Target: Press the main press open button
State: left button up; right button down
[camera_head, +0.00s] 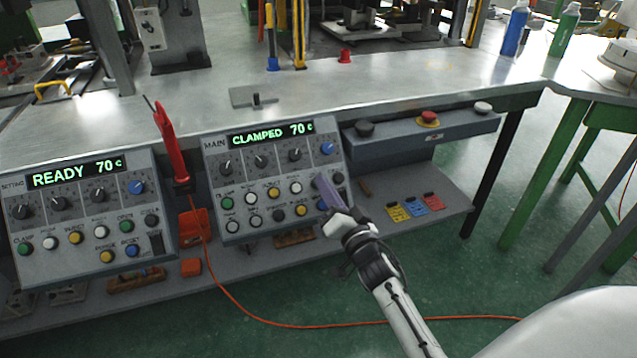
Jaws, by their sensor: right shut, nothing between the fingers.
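The main press panel (213,163) has a lit display (270,135) reading CLAMPED 70 C. Below its knobs are two rows of coloured buttons, with a green one (227,203) at the left of the upper row. My right gripper (320,184) is shut and empty, its purple-grey fingertips at the right part of the upper button row. They cover the spot between a white button (295,187) and a dark button (338,178). The open button's label cannot be read; it seems hidden behind the fingertips. Whether they touch the panel cannot be told. My left gripper is out of view.
A setting panel (88,160) reading READY 70 C stands at the left. A red-handled tool (170,140) with an orange cable stands between the panels. A grey bar (440,130) with a red button (429,117) is on the right. Coloured cards lie on the lower shelf (455,190).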

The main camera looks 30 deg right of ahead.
jog(key=shift+w+f, duration=0.1)
jog(key=shift+f, duration=0.05)
dwell(0.4)
jog(key=shift+w+f, duration=0.15)
jog(key=shift+w, duration=0.1)
